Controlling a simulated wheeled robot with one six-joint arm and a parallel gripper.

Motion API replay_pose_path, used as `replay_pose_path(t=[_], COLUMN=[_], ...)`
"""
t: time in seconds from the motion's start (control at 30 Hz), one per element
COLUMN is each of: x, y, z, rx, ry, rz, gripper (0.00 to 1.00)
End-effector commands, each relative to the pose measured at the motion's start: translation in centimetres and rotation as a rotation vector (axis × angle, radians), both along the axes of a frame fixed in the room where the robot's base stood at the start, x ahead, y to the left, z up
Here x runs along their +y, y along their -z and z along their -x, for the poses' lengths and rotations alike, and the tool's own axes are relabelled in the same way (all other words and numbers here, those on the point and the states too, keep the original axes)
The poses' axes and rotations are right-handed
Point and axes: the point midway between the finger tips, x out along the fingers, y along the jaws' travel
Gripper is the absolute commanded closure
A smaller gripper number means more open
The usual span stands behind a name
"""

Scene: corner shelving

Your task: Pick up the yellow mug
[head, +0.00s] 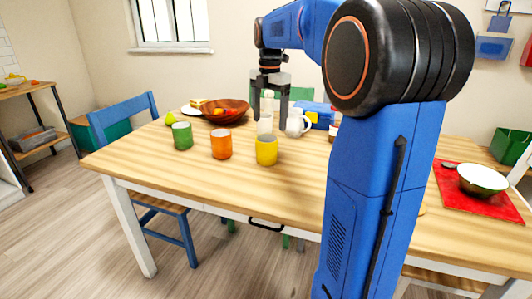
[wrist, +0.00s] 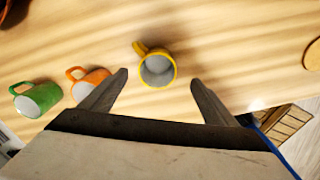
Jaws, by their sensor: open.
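My gripper (head: 268,112) is in the air above the table, apart from the mug. In the wrist view my gripper (wrist: 160,82) is open and empty, with the yellow mug beyond and between its fingertips. An orange mug (head: 221,145) and a green mug (head: 182,136) stand to the left of the yellow mug.
A brown bowl (head: 227,112) with fruit, a white cup (head: 264,124) and a white teapot (head: 298,123) stand farther back. A red mat (head: 470,204) bearing a bowl (head: 482,178) lies at the right. The table (head: 190,168) is clear in front of the mugs. A blue chair (head: 125,110) stands at the left.

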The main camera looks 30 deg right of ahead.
Motion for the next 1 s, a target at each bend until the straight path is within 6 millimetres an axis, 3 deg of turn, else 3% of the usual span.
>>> replay_pose_path(t=[0.3,0.63,1.0], x=[0.1,0.2,0.6], y=[5.4,7.8,12.1], z=[0.0,-0.2,-0.5], rx=[0.001,0.0,0.001], ry=[0.001,0.001,0.001], rz=[-0.001,0.0,0.0], gripper=[0.19,0.19,0.19])
